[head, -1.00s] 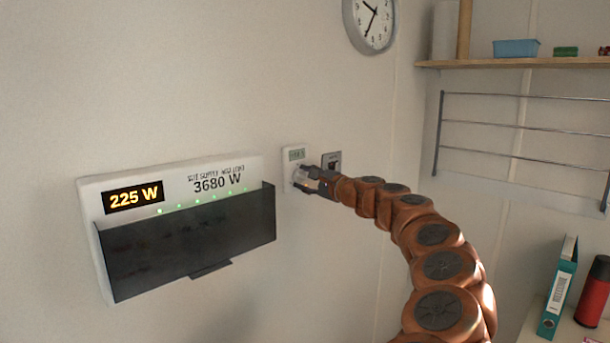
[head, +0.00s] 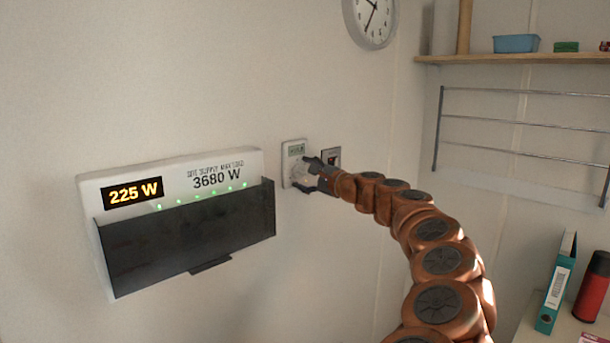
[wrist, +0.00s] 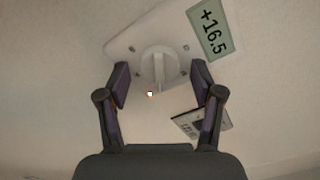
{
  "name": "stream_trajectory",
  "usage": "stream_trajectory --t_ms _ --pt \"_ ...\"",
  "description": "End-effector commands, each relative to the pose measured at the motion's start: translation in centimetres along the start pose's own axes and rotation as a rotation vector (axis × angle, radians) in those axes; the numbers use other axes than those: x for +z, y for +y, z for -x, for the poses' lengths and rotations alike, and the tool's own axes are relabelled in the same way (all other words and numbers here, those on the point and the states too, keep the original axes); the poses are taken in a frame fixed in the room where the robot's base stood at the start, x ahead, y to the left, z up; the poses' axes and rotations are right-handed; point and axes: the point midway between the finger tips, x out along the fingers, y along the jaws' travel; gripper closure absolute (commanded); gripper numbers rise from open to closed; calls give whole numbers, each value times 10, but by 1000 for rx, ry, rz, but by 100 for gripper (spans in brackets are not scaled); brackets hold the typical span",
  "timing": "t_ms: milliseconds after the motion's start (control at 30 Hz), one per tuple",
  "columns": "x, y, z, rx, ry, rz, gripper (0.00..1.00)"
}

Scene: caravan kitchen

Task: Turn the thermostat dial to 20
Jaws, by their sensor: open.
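The thermostat (head: 293,152) is a small white box on the wall, right of the power panel. In the wrist view its body (wrist: 125,45) sits at the top, and its display (wrist: 211,30) reads +16.5. The round white dial (wrist: 159,68) with a raised grip bar is in front of my gripper. My gripper (wrist: 161,88) is open, with one finger on either side below the dial, and I see no contact. In the head view my gripper (head: 306,174) is at the thermostat and partly covers the dial.
A dark-fronted power panel (head: 185,230) showing 225 W and 3680 W is on the wall to the left. A small grey switch plate (head: 331,156) is just right of the thermostat; it also shows in the wrist view (wrist: 190,124). A wire rack (head: 520,125) and shelf (head: 520,60) are farther right.

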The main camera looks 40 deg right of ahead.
Motion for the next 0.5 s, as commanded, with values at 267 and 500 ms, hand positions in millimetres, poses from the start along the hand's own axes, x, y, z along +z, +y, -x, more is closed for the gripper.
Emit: stream_trajectory --t_ms 267,500 --pt "-1 -1 17 -1 1 -1 34" --pt "0 -2 53 -4 1 1 34"
